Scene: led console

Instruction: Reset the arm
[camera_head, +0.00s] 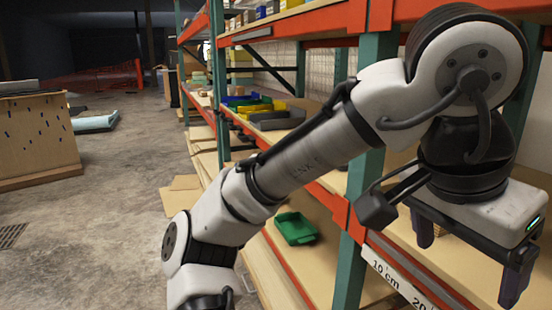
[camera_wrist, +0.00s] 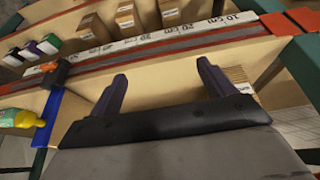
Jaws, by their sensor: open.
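My gripper (camera_head: 468,262) is at the right of the head view, at the end of my white and black arm, which reaches across the shelving. Its two dark fingers point down and are wide apart. In the wrist view the fingers (camera_wrist: 160,82) also stand apart, with nothing held between them. The shelf's measuring strip (camera_wrist: 160,38) and bare board lie beyond the fingertips. No LED console can be made out in either view.
Shelving with a green upright (camera_head: 368,165) and orange beams stands close to my arm. A green bin (camera_head: 295,228) sits on a low shelf. Small cardboard boxes (camera_wrist: 130,20) and a yellow-green bottle (camera_wrist: 24,119) show in the wrist view. The concrete floor (camera_head: 110,225) at left is open.

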